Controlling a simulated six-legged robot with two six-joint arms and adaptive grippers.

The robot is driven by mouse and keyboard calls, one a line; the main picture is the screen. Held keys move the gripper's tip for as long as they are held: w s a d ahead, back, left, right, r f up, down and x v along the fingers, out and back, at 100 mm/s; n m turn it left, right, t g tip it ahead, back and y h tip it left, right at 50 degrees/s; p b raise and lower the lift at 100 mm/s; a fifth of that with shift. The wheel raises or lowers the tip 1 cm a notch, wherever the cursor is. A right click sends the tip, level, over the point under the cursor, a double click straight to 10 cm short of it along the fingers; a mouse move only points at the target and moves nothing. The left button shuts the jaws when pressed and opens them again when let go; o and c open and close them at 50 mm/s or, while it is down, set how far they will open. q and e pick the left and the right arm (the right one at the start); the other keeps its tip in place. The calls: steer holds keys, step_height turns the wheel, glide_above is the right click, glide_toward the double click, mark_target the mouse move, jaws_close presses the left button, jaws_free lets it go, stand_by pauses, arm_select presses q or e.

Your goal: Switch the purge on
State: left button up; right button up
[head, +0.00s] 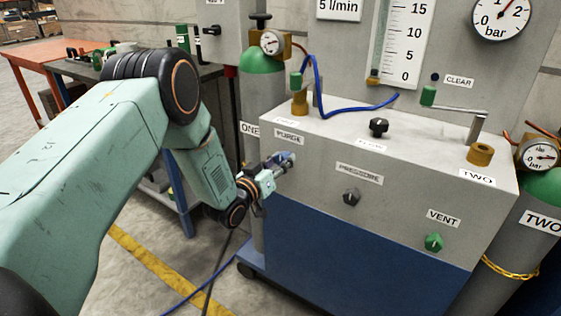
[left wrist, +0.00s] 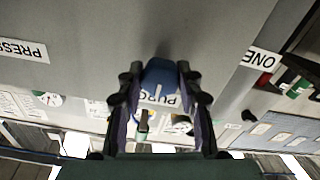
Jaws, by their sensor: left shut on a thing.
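The PURGE label (head: 289,137) is on the upper left of the grey panel front (head: 310,185). Just below it is a blue knob (head: 288,157), mostly covered by my left gripper (head: 281,161). My left gripper is shut on this knob. In the left wrist view, turned upside down, the blue knob (left wrist: 160,72) sits between the two dark fingers, with the PURGE label (left wrist: 160,96) partly showing between them. How far the knob is turned cannot be told. My right gripper is out of view.
On the same front are a dark PRESSURE knob (head: 351,197) and a green VENT knob (head: 434,242). A black knob (head: 379,127) and blue hose (head: 345,113) are on top. Gas cylinder ONE (head: 262,90) stands close behind my left arm; cylinder TWO (head: 540,210) is right.

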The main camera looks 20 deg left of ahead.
arm_select(q)
steer(key=m+p, duration=0.2)
steer(key=m, duration=0.2)
steer(key=shift+m, duration=0.4)
steer(key=m+p, duration=0.1)
steer(key=m, duration=0.3)
steer(key=shift+m+p, duration=0.3)
steer(key=m+p, duration=0.1)
steer(key=m, duration=0.3)
steer(key=shift+m+p, duration=0.85)
steer(key=shift+m, duration=1.25)
steer(key=o, duration=1.2)
